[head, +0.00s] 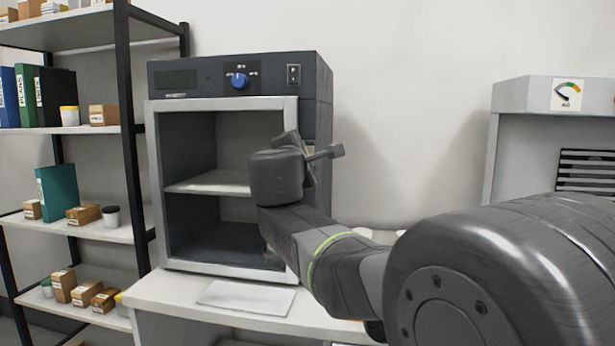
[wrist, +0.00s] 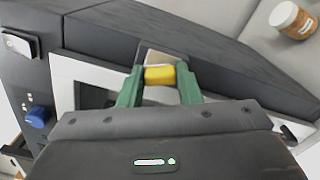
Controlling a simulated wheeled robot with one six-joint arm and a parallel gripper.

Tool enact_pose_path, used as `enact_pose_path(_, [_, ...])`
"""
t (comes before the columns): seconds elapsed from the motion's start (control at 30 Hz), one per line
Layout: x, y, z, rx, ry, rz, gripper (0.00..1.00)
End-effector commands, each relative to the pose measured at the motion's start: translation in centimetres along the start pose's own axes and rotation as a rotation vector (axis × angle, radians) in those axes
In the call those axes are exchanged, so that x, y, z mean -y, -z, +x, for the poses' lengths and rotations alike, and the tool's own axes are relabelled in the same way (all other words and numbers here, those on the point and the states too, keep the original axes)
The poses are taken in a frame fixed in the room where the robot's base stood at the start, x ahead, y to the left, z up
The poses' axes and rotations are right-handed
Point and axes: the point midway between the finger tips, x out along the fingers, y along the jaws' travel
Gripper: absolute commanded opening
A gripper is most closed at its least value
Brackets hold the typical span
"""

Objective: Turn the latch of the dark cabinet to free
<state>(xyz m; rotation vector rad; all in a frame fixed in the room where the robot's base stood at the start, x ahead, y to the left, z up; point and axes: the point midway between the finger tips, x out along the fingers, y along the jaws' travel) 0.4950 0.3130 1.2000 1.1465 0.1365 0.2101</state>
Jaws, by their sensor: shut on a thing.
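The dark cabinet (head: 322,95) stands on a white table, with a pale frame around its front and a shelf visible inside. In the wrist view, a yellow latch piece (wrist: 159,75) sits at the cabinet's pale front edge, beside its dark side panel (wrist: 215,55). My gripper (wrist: 160,84) has its two green fingers closed on the yellow piece, one on each side. In the head view my wrist hides the latch and the fingertips at the cabinet's right front edge. I cannot tell the latch's turned position.
A blue knob (head: 239,80) and a rocker switch (head: 293,74) are on the cabinet's top panel. A white plate (head: 247,296) lies before the cabinet. Shelves (head: 95,231) stand left, a grey unit (head: 520,95) right. A brown jar (wrist: 290,18) shows in the wrist view.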

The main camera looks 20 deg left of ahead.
Motion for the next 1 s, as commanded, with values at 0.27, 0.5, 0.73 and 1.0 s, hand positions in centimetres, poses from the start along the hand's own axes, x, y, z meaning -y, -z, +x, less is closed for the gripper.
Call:
enact_pose_path(0.27, [0.53, 0.25, 0.00, 0.000, 0.000, 0.227, 0.08])
enact_pose_path(0.5, [0.39, 0.16, 0.02, 0.001, 0.001, 0.359, 0.08])
enact_pose_path(0.73, [0.27, 0.06, 0.04, 0.002, 0.002, 0.420, 0.08])
enact_pose_path(1.0, [0.20, 0.03, 0.05, 0.002, 0.003, 0.435, 0.08])
